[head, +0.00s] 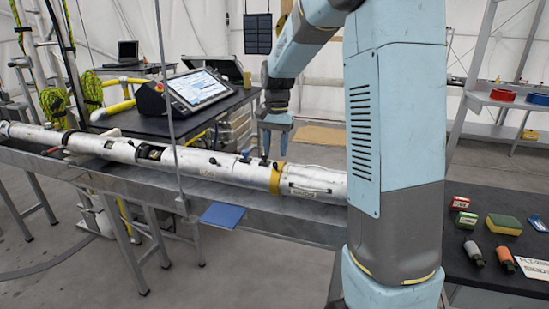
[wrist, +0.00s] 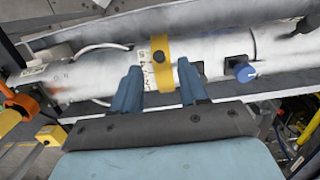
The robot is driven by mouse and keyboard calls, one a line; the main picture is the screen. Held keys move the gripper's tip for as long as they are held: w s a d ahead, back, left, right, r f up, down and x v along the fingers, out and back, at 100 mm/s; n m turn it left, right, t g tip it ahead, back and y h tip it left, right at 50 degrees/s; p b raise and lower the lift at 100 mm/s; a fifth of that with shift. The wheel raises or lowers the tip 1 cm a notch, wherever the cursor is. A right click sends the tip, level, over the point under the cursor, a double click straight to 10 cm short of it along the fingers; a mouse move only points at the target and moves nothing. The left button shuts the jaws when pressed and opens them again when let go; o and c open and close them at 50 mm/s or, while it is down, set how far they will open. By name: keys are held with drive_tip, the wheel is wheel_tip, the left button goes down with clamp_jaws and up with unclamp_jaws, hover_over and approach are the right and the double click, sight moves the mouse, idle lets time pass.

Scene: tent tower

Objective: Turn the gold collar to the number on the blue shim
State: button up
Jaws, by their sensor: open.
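The gold collar (head: 275,179) is a band around the long white tube, right of the tube's middle. In the wrist view the gold collar (wrist: 161,62) lies between my two blue fingers, beside a pale strip with small marks too blurred to read. My gripper (head: 274,158) is open above the tube at the collar; in the wrist view the gripper (wrist: 159,69) has a finger on either side of the band. I cannot tell whether they touch it. A blue plate (head: 222,215) sits at the trough's front edge; I cannot tell whether it is the shim, and no number is readable.
The tube lies in a long metal trough (head: 130,180). A blue knob (wrist: 245,72) stands on the tube close to the fingers. A dark table (head: 480,290) at right holds small blocks and bottles. A tablet (head: 197,88) stands on the bench behind.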

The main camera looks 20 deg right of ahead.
wheel_tip(320, 180, up, 10)
drive_tip(key=shift+w+d+f, duration=0.25)
drive_tip(key=shift+w, duration=0.15)
idle(0.3)
drive_tip(key=s+a+r+n+t, duration=0.1)
drive_tip(key=s+r+n+t, duration=0.25)
drive_tip(key=s, duration=1.15)
drive_tip(key=s+f+n+t, duration=0.3)
drive_tip(key=s+f, duration=0.1)
drive_tip(key=s, duration=1.1)
drive_tip(key=shift+a+n+h, duration=0.15)
drive_tip(key=shift+n+h, duration=0.2)
drive_tip(key=shift+h, duration=0.05)
drive_tip(key=shift+w+f, duration=0.1)
idle(0.5)
